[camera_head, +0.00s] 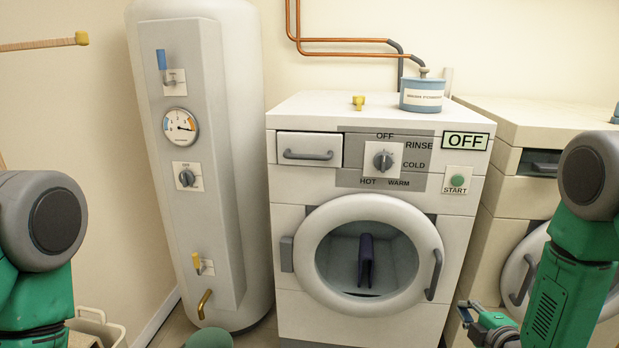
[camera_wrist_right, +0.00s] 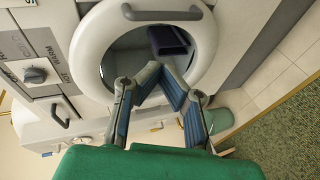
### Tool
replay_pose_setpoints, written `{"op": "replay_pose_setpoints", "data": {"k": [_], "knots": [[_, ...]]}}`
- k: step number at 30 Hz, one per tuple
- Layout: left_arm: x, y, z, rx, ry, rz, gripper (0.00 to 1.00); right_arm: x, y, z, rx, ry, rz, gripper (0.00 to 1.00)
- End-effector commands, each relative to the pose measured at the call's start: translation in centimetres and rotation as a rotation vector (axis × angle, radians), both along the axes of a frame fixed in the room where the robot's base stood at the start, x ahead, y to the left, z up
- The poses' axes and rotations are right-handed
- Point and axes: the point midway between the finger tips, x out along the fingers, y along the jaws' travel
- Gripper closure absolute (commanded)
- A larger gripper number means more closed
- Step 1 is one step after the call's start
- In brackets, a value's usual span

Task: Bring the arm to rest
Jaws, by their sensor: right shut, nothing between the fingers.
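My right gripper (camera_head: 485,325) is low at the right in the head view, in front of the washing machine's lower right side. Its fingers also show in the right wrist view (camera_wrist_right: 166,82), shut and empty, pointing toward the round washer door. My right arm's green links come in from the right edge. My left arm shows at the left edge of the head view, but its gripper is not in view.
The white washer (camera_head: 290,240) has a round door (camera_head: 425,235) with a dark cloth (camera_head: 366,262) behind it. A tall boiler (camera_head: 250,150) stands left and a second machine (camera_head: 545,115) right. A blue container (camera_head: 422,98) and a yellow piece (camera_head: 359,102) sit on the washer.

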Motion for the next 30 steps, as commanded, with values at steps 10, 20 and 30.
{"op": "replay_pose_setpoints", "data": {"k": [10,20,30], "knots": [[0.0,0.0,0.0,0.0,0.0,0.0,0.6,-20.4,8.8,-11.5,0.691,0.723,-0.56,1.0],[0.0,0.0,0.0,0.0,0.0,0.0,0.6,-34.2,10.9,-12.2,0.852,0.985,-1.111,1.0],[0.0,0.0,0.0,0.0,0.0,0.0,0.6,-34.9,10.9,-12.1,0.859,0.992,-1.15,1.0]]}}
